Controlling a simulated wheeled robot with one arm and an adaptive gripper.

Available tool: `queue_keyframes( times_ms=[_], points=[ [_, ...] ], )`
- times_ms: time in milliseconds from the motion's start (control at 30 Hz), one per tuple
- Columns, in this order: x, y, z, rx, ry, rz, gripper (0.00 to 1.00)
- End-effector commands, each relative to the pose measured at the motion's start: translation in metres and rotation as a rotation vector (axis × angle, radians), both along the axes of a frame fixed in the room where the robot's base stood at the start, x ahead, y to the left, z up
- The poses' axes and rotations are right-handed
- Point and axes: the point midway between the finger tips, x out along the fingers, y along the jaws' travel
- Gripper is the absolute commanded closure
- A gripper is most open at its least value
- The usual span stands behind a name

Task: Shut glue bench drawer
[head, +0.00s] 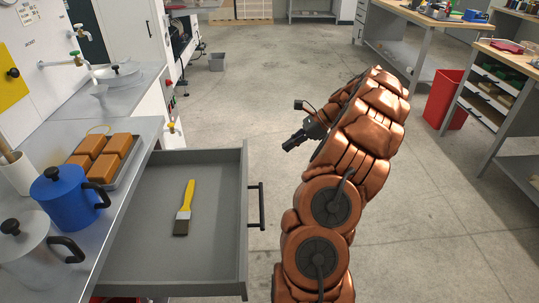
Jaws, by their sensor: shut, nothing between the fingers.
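The glue bench drawer (140,245) is grey and stands pulled out to the right from under the metal bench top (62,138) at the left of the head view. Its dark bar handle (261,206) is on the right-hand front panel. A brush with a yellow handle (188,196) lies inside the drawer. My gripper (287,148) is shut and empty, in the air beyond and to the right of the handle, apart from the drawer. My copper-coloured arm rises to the right of the drawer front.
On the bench are a blue pot (67,200), a grey pot (28,250) and a tray of orange blocks (103,158). A red bin (452,97) and workbenches stand at the right. The floor (268,85) between is mostly clear.

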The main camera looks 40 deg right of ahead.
Motion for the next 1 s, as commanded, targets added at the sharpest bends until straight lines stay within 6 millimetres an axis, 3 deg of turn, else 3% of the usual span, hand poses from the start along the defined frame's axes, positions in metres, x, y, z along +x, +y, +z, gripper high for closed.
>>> queue_keyframes(
  times_ms=[600,1000],
  points=[
    [0.048,0.057,-0.066,0.002,0.002,0.007,1.0],
    [0.071,0.084,-0.064,0.0,0.0,0.005,1.0]
  ],
)
